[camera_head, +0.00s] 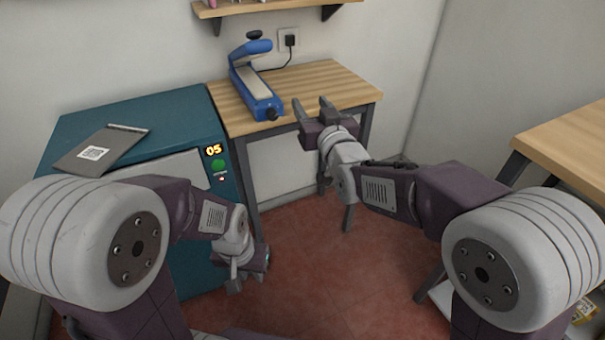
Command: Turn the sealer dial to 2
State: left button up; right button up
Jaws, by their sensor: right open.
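The blue heat sealer (252,83) stands on the wooden table at the back, its lever arm raised at the rear. A small dark dial (270,114) sits on its near end; its number and pointer are too small to read. My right gripper (312,105) is open and empty, just right of the dial and apart from it, with its fingers pointing toward the back. My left gripper (238,278) hangs low in front of the teal cabinet, pointing down, far from the sealer; its jaw opening is not clear.
The teal cabinet (185,113) with a display reading 05 stands left of the wooden table (335,83). A clipboard (98,150) lies on it. A wall socket (289,40) with a plugged cable is behind the sealer. A shelf (270,7) hangs above. Another wooden table (570,140) is at right.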

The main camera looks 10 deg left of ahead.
jog(key=n+g+y+b, duration=0.1)
jog(key=b, duration=0.3)
send_near(274, 117)
jog(key=b+x, duration=0.1)
jog(key=x, duration=0.7)
pick_arm(q)
notch_tip(274, 117, down, 9)
pick_arm(e)
grip_shut()
